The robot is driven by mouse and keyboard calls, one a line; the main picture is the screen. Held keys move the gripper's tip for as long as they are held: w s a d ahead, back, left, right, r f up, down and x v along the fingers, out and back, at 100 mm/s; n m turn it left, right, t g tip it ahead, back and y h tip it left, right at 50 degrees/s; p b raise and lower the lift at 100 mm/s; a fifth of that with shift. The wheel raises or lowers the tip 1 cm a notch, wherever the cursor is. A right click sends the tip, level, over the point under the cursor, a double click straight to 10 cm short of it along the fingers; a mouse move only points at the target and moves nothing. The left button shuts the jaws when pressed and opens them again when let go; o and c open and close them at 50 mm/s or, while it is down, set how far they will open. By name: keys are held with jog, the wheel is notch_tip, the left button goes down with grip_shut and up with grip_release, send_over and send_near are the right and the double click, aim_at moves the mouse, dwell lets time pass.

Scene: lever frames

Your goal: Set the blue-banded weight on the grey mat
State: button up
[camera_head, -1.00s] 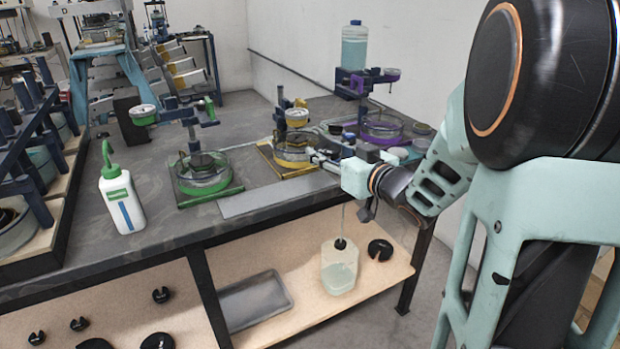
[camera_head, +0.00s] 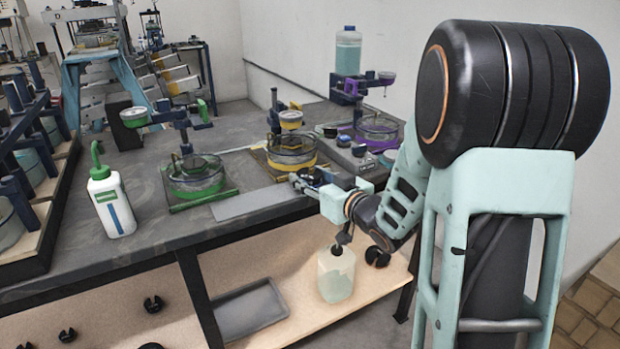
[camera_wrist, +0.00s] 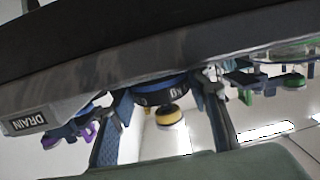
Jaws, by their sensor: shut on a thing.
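The grey mat (camera_head: 250,203) is a flat light-grey rectangle near the front edge of the dark bench, in front of the green and yellow devices. My gripper (camera_head: 303,181) is low over the bench by the mat's right end. In the wrist view my gripper (camera_wrist: 163,125) has a finger on each side of the dark weight with a blue band (camera_wrist: 165,92) and is shut on it. White marks show on the band. In the head view the weight is small and partly hidden by the gripper. I cannot tell whether it touches the bench.
A green device (camera_head: 195,180), a yellow device (camera_head: 291,152) and a purple device (camera_head: 375,133) stand behind. A white bottle (camera_head: 112,202) stands left. Small dark objects (camera_head: 345,140) lie right of the yellow device. A shelf below holds a grey tray (camera_head: 250,310) and a jug (camera_head: 337,273).

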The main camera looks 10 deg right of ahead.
jog(key=shift+f+b, duration=0.4)
jog(key=shift+f, duration=0.05)
jog(key=o, duration=1.2)
jog(key=shift+s+f, duration=0.1)
jog(key=shift+s, duration=0.05)
jog(key=o, duration=0.4)
jog(key=shift+f, duration=0.25)
jog(key=shift+o, duration=0.2)
jog(key=shift+r+p, duration=0.3)
jog(key=shift+p, duration=0.1)
jog(key=r+v, duration=0.1)
jog(key=v, duration=1.1)
jog(key=shift+p, duration=0.45)
